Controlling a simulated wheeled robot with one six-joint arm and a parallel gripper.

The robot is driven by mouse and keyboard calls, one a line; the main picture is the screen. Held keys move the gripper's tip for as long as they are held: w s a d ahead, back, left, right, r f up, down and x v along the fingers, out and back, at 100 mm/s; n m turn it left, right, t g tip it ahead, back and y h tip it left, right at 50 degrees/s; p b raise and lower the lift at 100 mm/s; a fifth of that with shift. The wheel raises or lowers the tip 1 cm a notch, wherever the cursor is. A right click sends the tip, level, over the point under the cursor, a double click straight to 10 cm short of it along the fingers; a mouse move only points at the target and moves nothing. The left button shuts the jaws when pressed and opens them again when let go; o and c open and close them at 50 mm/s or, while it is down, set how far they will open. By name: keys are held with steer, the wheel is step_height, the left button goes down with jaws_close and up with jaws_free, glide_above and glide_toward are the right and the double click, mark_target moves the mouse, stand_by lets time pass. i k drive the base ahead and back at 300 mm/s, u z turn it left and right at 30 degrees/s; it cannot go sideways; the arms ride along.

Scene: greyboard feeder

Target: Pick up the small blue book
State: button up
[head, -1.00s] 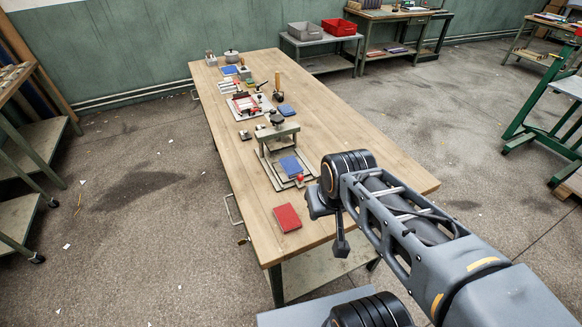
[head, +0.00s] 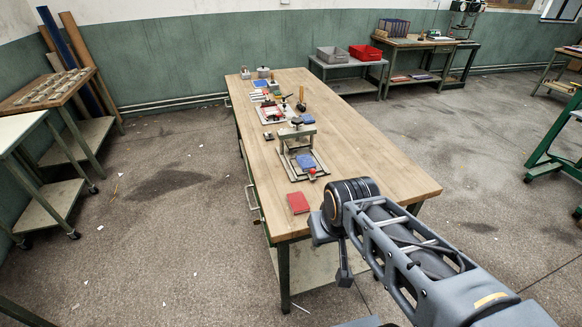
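A blue book (head: 306,161) lies flat on the base of a small press (head: 297,139) near the front of the wooden table (head: 355,172). A second small blue book (head: 307,118) lies farther back, right of a red-framed fixture (head: 272,112). A further flat blue item (head: 260,83) lies near the far end. I cannot tell which is the book named. A red book (head: 298,202) lies near the front left edge. My arm reaches in from the lower right; a dark end part, possibly my gripper (head: 343,272), hangs beside the table's front edge, its fingers not clear.
A hammer-like tool (head: 301,99) stands among the items behind the press. The right half of the table is clear. Grey (head: 333,54) and red (head: 365,52) bins stand on a far bench. A shelf rack (head: 45,150) stands at left, with open floor between.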

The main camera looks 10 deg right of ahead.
mark_target(304, 162)
steer(key=u, duration=1.45)
steer(key=i, duration=2.8)
steer(key=z, duration=3.35)
steer(key=i, duration=0.5)
steer(key=z, duration=0.05)
